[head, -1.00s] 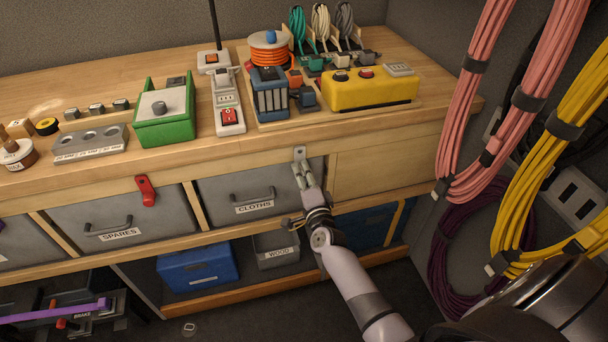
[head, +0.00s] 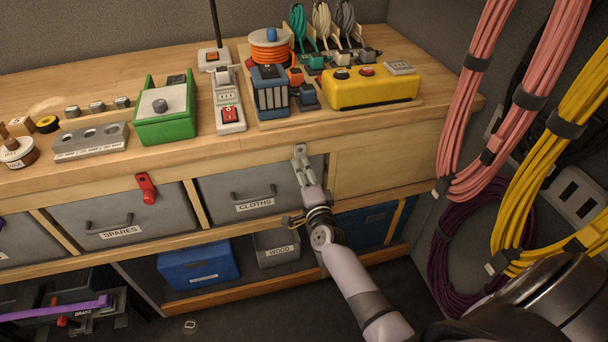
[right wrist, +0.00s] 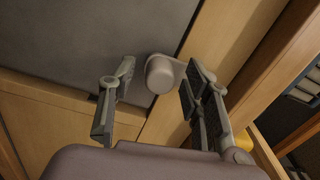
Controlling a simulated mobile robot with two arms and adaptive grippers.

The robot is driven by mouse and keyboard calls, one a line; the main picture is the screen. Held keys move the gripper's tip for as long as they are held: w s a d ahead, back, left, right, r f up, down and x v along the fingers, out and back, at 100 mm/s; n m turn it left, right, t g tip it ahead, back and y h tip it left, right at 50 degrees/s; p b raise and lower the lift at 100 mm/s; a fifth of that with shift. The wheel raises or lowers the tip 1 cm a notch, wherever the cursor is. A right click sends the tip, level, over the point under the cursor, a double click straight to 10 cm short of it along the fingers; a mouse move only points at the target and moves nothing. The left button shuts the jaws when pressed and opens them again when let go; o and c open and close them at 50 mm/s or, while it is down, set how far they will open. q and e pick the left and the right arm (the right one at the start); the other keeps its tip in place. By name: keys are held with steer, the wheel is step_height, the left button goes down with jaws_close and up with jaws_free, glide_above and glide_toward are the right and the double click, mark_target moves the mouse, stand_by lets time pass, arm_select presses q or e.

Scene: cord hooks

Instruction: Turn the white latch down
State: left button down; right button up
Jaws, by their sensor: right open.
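The white latch (head: 300,152) is fixed at the top edge of the CLOTHS drawer (head: 238,186), near its right end. In the right wrist view the latch shows as a pale round knob (right wrist: 161,74) on a small plate. My right gripper (head: 303,174) is at the latch from below and in front. In the right wrist view its fingers (right wrist: 160,88) are apart, with the knob showing in the gap between them. Whether either finger touches the knob is unclear. The fingers hide the lower part of the latch in the head view. My left gripper is not in view.
A red latch (head: 147,188) hangs down over the SPARES drawer (head: 115,217) to the left. The bench top (head: 200,150) overhangs just above. A plain wooden panel (head: 385,162) is to the right, with coiled pink cords (head: 480,120) beyond it.

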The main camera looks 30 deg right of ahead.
steer(key=v, duration=1.2)
steer(key=s+a+f+n+g+y+p, duration=0.1)
steer(key=s+a+f+n+g+y, duration=0.2)
steer(key=f, duration=0.6)
steer(key=s+a+f+n+g, duration=0.25)
steer(key=s+f+n, duration=0.2)
steer(key=f, duration=0.45)
steer(key=s+a+f+n+g+y+p, duration=0.1)
steer(key=s+a+f+n+g+y, duration=0.2)
steer(key=f, duration=0.6)
steer(key=s+d+f+n+g, duration=0.1)
steer(key=s+f, duration=0.4)
steer(key=s, duration=0.5)
steer(key=s+f+n+g+h, duration=0.1)
steer(key=s+f+n+g, duration=0.3)
steer(key=s, duration=0.7)
steer(key=s+d+f+n+g, duration=0.1)
steer(key=s+f+n+g, duration=0.2)
steer(key=s+f+n, duration=0.3)
steer(key=s+f+p, duration=0.1)
steer(key=s, duration=0.4)
steer(key=shift+d+h, duration=0.3)
steer(key=shift+h, duration=0.1)
steer(key=shift+s+f+g, duration=0.1)
steer(key=shift+g, duration=0.15)
